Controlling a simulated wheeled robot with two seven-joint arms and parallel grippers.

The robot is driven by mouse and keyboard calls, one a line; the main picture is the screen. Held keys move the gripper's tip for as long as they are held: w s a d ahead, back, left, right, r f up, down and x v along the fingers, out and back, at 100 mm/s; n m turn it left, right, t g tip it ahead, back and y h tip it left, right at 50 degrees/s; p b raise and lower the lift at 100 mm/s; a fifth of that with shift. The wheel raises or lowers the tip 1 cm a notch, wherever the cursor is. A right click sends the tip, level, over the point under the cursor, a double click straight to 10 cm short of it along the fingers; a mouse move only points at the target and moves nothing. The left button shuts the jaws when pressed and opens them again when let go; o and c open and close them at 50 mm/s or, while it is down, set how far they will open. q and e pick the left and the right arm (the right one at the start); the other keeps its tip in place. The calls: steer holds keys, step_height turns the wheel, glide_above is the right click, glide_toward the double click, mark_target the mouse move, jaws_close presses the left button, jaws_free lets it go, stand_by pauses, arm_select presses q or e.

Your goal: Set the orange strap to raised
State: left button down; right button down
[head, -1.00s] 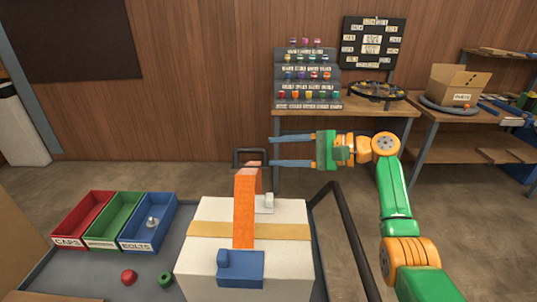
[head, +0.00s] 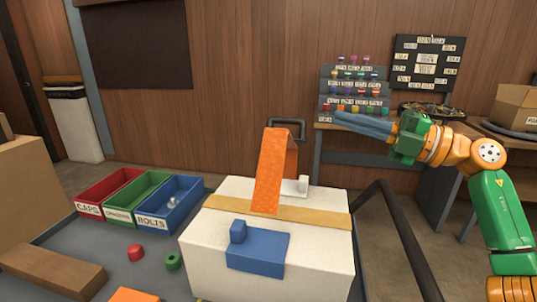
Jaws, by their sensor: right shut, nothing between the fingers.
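The orange strap (head: 271,172) stands up from the top of a white box (head: 204,225) with a tan band (head: 325,217). It rises steeply, bends over at its top and has a short part coming down behind. A blue block (head: 258,249) sits on the box in front of the strap, and a small white piece (head: 299,187) is behind it to the right. My right gripper (head: 362,123) is shut and empty, to the right of the strap and apart from it. My left gripper is not in view.
Red, green and blue bins (head: 172,208) stand left of the box. A red cap (head: 135,252), a green ring (head: 173,261) and a brown block (head: 52,270) lie on the grey surface. A dark rail (head: 403,237) runs along the right. Shelved benches stand behind.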

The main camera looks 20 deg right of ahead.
mark_target(298, 119)
steer(key=w+a+f+g+p, duration=0.1)
steer(key=w+a+f+p, duration=0.1)
steer(key=w+a+p, duration=0.2)
steer(key=w+a, duration=0.2)
steer(key=w, duration=0.1)
steer(key=shift+w+a+f+n+h+p, duration=0.3)
steer(key=shift+h+p, duration=0.1)
steer(key=shift+m+g, duration=0.4)
steer(key=shift+m, duration=0.3)
steer(key=w+d+r+p, duration=0.1)
steer(key=p, duration=0.3)
steer(key=w+d+r+p, duration=0.1)
steer(key=w+p, duration=0.1)
steer(key=p, duration=0.1)
steer(key=shift+d+r+p, duration=0.1)
steer(key=shift+r+p, duration=0.05)
steer(key=shift+p, duration=0.25)
steer(key=shift+d+f, duration=0.1)
steer(key=shift+f, duration=0.3)
